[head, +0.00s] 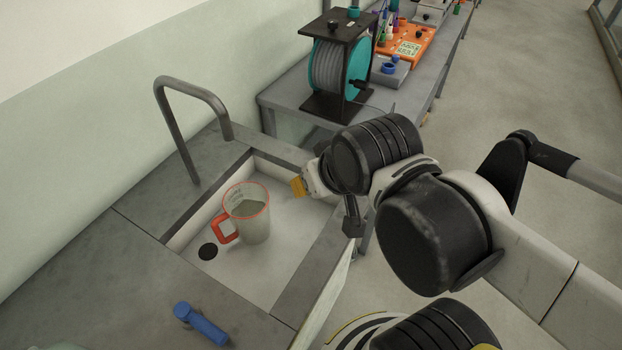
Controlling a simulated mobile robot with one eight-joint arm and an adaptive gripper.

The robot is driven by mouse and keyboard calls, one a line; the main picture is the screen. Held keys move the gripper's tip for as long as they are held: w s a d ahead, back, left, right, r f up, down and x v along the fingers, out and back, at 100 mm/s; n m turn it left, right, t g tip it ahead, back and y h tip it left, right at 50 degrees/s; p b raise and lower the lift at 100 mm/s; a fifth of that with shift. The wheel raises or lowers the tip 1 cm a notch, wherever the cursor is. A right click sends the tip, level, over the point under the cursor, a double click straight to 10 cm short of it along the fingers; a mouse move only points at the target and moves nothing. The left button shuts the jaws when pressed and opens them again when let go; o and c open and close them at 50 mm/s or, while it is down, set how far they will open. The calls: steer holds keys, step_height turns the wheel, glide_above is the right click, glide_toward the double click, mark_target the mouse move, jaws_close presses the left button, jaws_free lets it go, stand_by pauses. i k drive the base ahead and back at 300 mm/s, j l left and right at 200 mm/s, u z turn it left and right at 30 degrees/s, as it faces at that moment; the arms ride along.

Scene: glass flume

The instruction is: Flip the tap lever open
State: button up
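A blue lever-like part (203,324) with a rounded hub lies on or over the grey counter at the lower left, in front of the sink. I take it for the tap lever, but its mount is not clear. A bent grey metal pipe (187,83) rises beside the sink at the back left. My gripper (299,187), with a yellow-orange tip, is over the right part of the sink, well away from the blue part. My arm hides much of it, so its opening is unclear. Nothing is seen held.
A clear measuring jug (252,224) with a red-orange rim and handle stands in the white sink (293,265), near a dark drain hole (208,251). A teal-sided reel (342,66) and orange tray (405,48) stand on the bench behind. Floor is open at right.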

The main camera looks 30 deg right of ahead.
mark_target(183, 310)
steer(key=u, duration=1.55)
steer(key=k+l+z, duration=0.35)
steer(key=k+l, duration=0.05)
steer(key=l, duration=0.05)
